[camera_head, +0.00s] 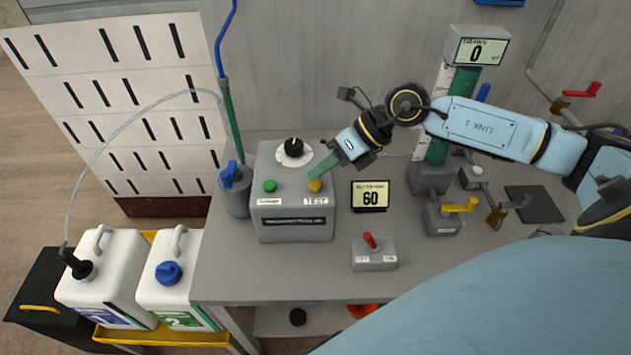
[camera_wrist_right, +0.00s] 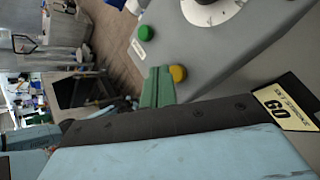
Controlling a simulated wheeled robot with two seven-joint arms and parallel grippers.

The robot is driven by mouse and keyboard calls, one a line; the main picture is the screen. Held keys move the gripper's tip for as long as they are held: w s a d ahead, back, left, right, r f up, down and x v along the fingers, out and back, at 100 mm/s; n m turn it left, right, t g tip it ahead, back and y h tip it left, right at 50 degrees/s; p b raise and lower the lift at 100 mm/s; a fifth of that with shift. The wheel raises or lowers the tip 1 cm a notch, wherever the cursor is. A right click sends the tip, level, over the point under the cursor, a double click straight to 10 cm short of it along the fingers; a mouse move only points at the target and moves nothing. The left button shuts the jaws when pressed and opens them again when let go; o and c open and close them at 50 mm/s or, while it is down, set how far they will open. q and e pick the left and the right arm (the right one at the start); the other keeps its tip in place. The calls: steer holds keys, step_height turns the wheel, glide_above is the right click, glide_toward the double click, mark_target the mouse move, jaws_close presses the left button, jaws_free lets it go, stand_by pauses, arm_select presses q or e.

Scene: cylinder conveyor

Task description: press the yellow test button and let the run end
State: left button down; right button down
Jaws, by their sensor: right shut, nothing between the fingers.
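The yellow test button (camera_head: 315,185) sits on the sloped front of a grey control box (camera_head: 291,222), above a "TEST" label. It also shows in the wrist view (camera_wrist_right: 178,74). My right gripper (camera_head: 314,176) comes in from the right with its green fingers shut and empty. The fingertips (camera_wrist_right: 162,84) are right at the yellow button, partly over its edge; I cannot tell whether they touch or press it. A green button (camera_head: 270,186) is to the left on the same box, and a black knob (camera_head: 294,148) on a white dial is above. My left gripper is not in view.
A small display (camera_head: 370,196) reads 60, right of the box. A red lever switch (camera_head: 374,252) stands in front. A column display (camera_head: 477,51) reads 0. Two white canisters (camera_head: 107,275) stand left of the bench.

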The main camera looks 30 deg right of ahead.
mark_target(322, 183)
steer(key=shift+f+b, duration=0.3)
steer(key=shift+f, duration=0.15)
steer(key=shift+f+b, duration=0.4)
steer(key=shift+f, duration=0.15)
stand_by(0.5)
steer(key=shift+r, duration=0.1)
steer(key=shift+r+p, duration=0.7)
steer(key=shift+r, duration=0.2)
steer(key=shift+r, duration=0.1)
step_height(322, 183, up, 5)
steer(key=p, duration=0.3)
stand_by(0.4)
stand_by(0.5)
